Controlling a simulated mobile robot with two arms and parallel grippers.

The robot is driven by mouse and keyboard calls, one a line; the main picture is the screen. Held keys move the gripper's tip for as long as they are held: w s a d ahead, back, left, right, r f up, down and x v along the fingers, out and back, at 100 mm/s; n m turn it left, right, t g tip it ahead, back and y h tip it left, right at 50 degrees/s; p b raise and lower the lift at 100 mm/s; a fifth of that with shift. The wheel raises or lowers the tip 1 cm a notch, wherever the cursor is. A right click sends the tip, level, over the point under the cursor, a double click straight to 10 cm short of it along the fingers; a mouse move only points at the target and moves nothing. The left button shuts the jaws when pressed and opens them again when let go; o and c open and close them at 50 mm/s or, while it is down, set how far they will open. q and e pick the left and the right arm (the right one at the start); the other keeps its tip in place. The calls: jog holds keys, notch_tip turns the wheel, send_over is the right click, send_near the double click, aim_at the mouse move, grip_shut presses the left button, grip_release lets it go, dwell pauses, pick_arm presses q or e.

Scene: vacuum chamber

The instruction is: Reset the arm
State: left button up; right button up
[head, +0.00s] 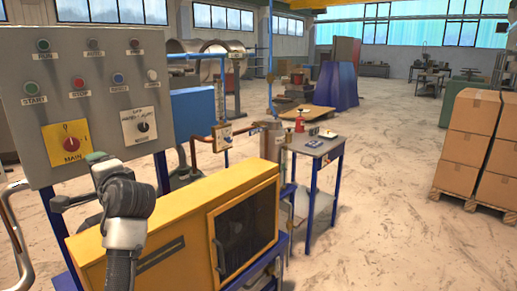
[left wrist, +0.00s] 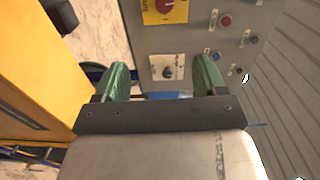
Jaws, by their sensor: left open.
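My left arm reaches up in front of the grey control panel (head: 100,55) in the head view. The left gripper (left wrist: 162,76) is open, its two green fingers apart with nothing between them. In the left wrist view, the white plate with a black knob (left wrist: 167,73) appears between the fingers. In the head view this knob plate (head: 140,127) is right of the yellow MAIN switch (head: 70,144). The exact gap between fingers and panel is unclear. My right gripper is in neither view.
A yellow cabinet (head: 180,220) with a dark window stands close below and right of my arm. A small table (head: 320,146) with small items stands beyond it. Stacked cardboard boxes (head: 470,140) on a pallet are at the right. The floor between is largely open.

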pick_arm(q)
jog(key=s+d+f+n+g+h, duration=0.1)
jog(key=s+d+f+h, duration=0.2)
jog(key=f, duration=0.6)
jog(key=s+d+f+g+h, duration=0.1)
jog(key=s+f+h, duration=0.1)
jog(key=s+f, duration=0.55)
jog(key=s+d+f+n+g+h, duration=0.1)
jog(key=s+f+h, duration=0.2)
jog(key=f, duration=0.8)
jog(key=s+d+f+n+g+h, duration=0.1)
jog(key=s+d+f+g+h, duration=0.2)
jog(key=s, duration=0.5)
jog(key=s+d+f+n+h, duration=0.1)
jog(key=s+d+f+n, duration=0.2)
jog(key=s, duration=0.5)
jog(key=s+d+f+g+h, duration=0.25)
jog(key=s+f, duration=0.25)
jog(key=s, duration=0.3)
notch_tip(320, 180, down, 26)
jog(key=r, duration=0.1)
jog(key=s+a+f+g+y, duration=0.1)
jog(key=s+a+f+g, duration=0.1)
jog(key=s+f, duration=1.4)
jog(key=shift+s+a+m, duration=0.2)
jog(key=shift+s+m, duration=0.1)
